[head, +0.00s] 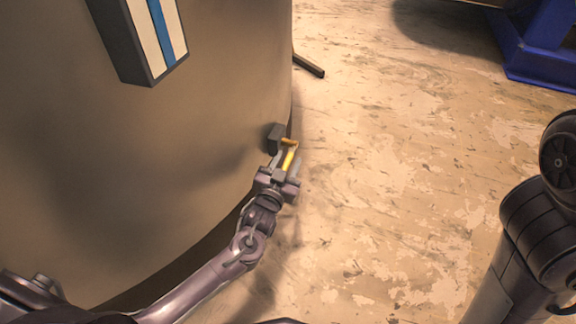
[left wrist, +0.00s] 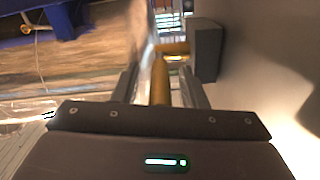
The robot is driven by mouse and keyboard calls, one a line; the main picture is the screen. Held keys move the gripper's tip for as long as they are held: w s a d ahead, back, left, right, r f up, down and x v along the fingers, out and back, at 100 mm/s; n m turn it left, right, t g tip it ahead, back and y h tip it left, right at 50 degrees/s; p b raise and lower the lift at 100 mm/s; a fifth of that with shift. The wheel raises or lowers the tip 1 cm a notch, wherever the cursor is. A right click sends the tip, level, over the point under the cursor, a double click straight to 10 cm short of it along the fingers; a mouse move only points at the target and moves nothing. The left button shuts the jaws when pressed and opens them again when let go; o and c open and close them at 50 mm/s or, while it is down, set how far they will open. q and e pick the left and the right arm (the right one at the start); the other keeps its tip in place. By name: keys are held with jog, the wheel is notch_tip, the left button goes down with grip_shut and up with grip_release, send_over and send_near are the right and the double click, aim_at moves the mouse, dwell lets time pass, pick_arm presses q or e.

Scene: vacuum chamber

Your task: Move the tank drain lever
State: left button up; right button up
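The tank drain lever (head: 289,157) is a yellow bar fixed to a dark grey block (head: 275,137) on the lower side of the tank (head: 170,150). My left gripper (head: 286,163) is at the lever. In the left wrist view the lever (left wrist: 160,80) runs between the two fingers of my left gripper (left wrist: 157,75), with a visible gap on each side. The fingers look open around it. The grey block (left wrist: 205,52) is just beyond the right finger. My right arm shows at the right edge of the head view, but its gripper is out of frame.
A panel with white and blue stripes (head: 155,35) sticks out from the tank above. A dark bar (head: 309,66) juts out near the tank's far edge. A blue stand (head: 540,45) is at the upper right. The worn floor (head: 400,160) between is clear.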

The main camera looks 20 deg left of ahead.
pick_arm(q)
jog(key=shift+w, duration=0.4)
grip_shut()
